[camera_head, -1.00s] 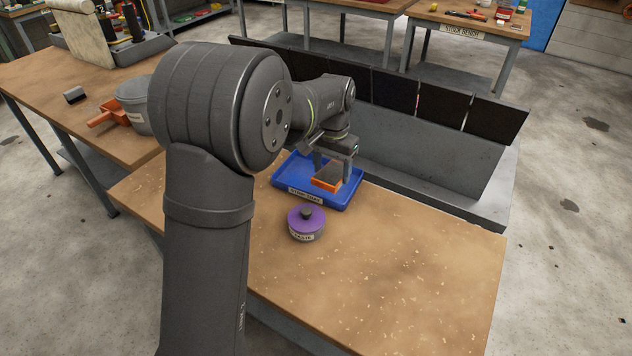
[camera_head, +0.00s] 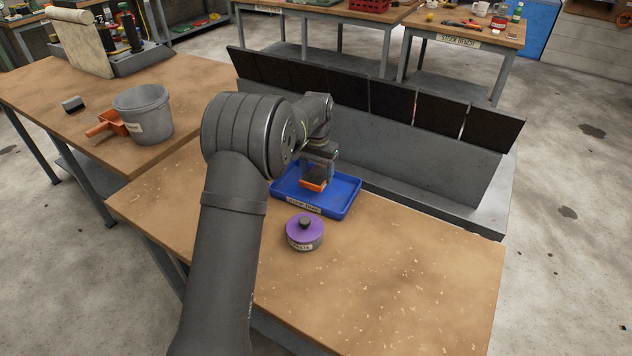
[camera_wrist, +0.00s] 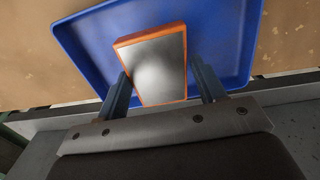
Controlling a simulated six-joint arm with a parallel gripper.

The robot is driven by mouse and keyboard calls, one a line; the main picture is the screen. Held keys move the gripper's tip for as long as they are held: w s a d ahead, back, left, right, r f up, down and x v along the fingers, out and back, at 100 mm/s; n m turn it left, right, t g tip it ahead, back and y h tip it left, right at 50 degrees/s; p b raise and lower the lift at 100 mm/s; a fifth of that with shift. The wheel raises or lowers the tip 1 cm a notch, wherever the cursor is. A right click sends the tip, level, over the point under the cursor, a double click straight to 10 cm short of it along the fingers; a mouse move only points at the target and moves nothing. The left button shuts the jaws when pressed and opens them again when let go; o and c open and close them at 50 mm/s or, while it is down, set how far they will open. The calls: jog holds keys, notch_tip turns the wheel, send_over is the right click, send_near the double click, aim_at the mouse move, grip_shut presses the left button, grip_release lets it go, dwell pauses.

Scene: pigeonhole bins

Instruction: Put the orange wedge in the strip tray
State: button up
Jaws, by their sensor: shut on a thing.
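The orange wedge (camera_head: 313,185) is a small block with orange sides and a grey face. In the wrist view the wedge (camera_wrist: 155,62) sits between the two fingers of my gripper (camera_wrist: 159,82), grey face toward the camera. My gripper (camera_head: 320,165) is shut on it, over the left-middle part of the blue strip tray (camera_head: 338,211). The blue tray floor (camera_wrist: 225,35) shows around the wedge in the wrist view. I cannot tell whether the wedge touches the tray floor. My arm hides part of the tray's left side in the head view.
A purple-lidded round tin (camera_head: 305,232) stands just in front of the tray. A grey rack with dark panels (camera_head: 400,140) runs along the bench's back edge. A grey bucket (camera_head: 145,115) and an orange scoop (camera_head: 108,124) are on the left bench. The bench's right side is clear.

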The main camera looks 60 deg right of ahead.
aim_at(316, 174)
jog(key=shift+w+f, duration=0.15)
jog(key=shift+f, duration=1.9)
jog(key=o, duration=1.5)
jog(key=shift+f, duration=0.2)
jog(key=shift+c, duration=0.2)
jog(key=shift+r, duration=0.1)
notch_tip(316, 174, up, 12)
jog(key=shift+r, duration=0.1)
